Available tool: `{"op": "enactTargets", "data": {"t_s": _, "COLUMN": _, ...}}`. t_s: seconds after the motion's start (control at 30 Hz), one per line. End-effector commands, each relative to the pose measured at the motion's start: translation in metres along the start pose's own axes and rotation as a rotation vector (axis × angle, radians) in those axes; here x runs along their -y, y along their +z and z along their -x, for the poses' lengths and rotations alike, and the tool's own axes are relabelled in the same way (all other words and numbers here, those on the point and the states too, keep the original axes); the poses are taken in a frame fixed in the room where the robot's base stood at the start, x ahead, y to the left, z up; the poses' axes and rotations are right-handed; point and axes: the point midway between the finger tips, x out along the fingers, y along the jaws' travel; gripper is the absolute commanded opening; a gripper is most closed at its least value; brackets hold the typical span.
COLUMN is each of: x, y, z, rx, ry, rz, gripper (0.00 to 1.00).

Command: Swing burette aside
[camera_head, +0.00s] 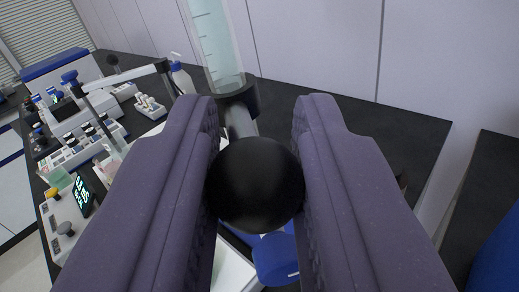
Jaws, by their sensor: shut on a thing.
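My gripper (255,185) fills the middle of the view with its two purple fingers. It is shut on a black ball knob (254,186), which sits between the finger pads. A blue part (275,260) shows below the knob, partly hidden by the fingers.
A dark bench (330,105) runs behind, with free room right of the burette. White cabinet panels (320,45) close off the back. A blue object (500,250) is at lower right.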

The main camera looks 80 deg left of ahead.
Motion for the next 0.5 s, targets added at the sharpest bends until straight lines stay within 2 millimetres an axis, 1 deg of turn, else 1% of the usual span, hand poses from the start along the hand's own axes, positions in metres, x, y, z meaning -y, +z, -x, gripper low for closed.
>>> {"op": "enactTargets", "data": {"t_s": 0.43, "x": -0.0008, "y": -0.0002, "z": 0.0018, "rx": 0.0, "ry": 0.001, "rz": 0.0, "gripper": 0.0}}
{"op": "enactTargets", "data": {"t_s": 0.47, "x": -0.0008, "y": -0.0001, "z": 0.0017, "rx": 0.0, "ry": 0.001, "rz": 0.0, "gripper": 0.34}}
{"op": "enactTargets", "data": {"t_s": 0.5, "x": -0.0008, "y": -0.0001, "z": 0.0017, "rx": 0.0, "ry": 0.001, "rz": 0.0, "gripper": 0.43}}
